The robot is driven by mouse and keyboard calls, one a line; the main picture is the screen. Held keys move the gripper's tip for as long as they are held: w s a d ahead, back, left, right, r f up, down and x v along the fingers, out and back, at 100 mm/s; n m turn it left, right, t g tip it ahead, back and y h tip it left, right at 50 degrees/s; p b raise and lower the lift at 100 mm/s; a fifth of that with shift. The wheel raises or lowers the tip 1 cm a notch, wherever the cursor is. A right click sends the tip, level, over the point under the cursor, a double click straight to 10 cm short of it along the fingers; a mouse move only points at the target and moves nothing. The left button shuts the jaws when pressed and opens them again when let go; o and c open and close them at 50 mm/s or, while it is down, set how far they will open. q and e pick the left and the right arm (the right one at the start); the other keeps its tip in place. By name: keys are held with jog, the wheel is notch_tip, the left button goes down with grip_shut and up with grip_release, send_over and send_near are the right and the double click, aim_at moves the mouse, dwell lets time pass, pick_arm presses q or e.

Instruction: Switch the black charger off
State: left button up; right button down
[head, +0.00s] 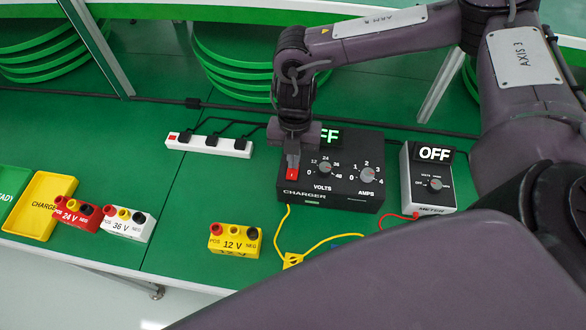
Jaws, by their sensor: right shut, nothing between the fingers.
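The black charger (335,196) stands on the green table, right of centre, with VOLTS and AMPS dials on its face. My right gripper (293,157) points down at that switch, shut and empty. It looks very close to the switch; I cannot tell whether it touches. My left gripper is out of view.
A white meter (417,190) reading OFF stands right of the charger. A white power strip (208,146) lies to the left. Yellow leads run before the charger.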

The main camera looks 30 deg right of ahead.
notch_tip(320, 180, up, 7)
jog(key=p, duration=0.6)
jog(key=shift+p, duration=0.3)
dwell(0.4)
